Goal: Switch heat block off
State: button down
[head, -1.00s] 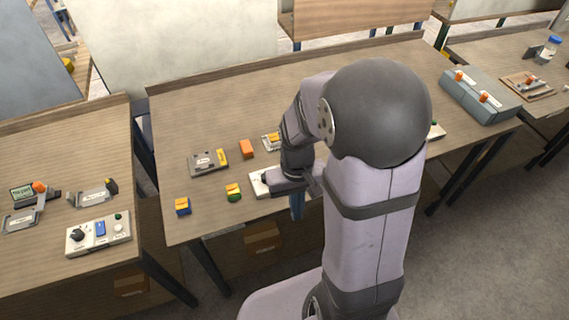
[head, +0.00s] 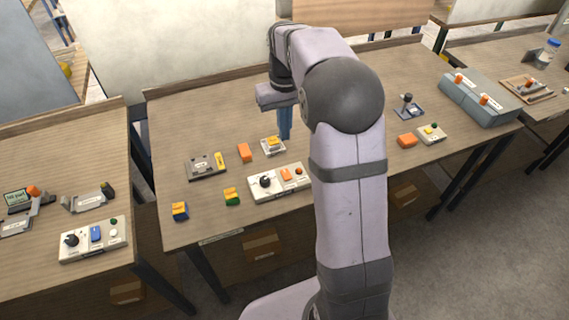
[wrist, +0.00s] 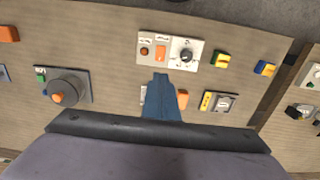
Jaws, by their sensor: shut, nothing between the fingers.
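A white control panel (head: 255,191) lies on the middle table, with a black knob (head: 265,181), an orange rocker switch (head: 286,174) and a small round orange-brown button. The wrist view shows the panel (wrist: 174,64) at upper centre, its orange rocker (wrist: 161,53) beside the knob (wrist: 187,56). Its labels are too small to read, and I cannot tell for sure which thing is the heat block. My gripper (head: 285,136) is shut and empty, its blue fingers pointing down behind the panel, apart from it. In the wrist view the fingertips (wrist: 161,78) show just below the panel.
Near the panel lie a grey fixture (head: 204,167), an orange block (head: 244,152), a small pale plate (head: 273,147), and green-yellow (head: 232,196) and blue-yellow (head: 180,211) blocks. A device with a dark knob (head: 408,108) stands right. Another panel (head: 95,243) is on the left table.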

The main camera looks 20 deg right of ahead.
dwell(0.4)
jog(key=p, duration=0.4)
send_over(284, 171)
jog(key=f, duration=1.2)
jog(key=shift+s+f, duration=0.15)
jog(key=shift+s, duration=0.05)
jog(key=shift+f+p, duration=0.3)
jog(key=shift+f, duration=0.55)
jog(key=shift+w+f, duration=0.1)
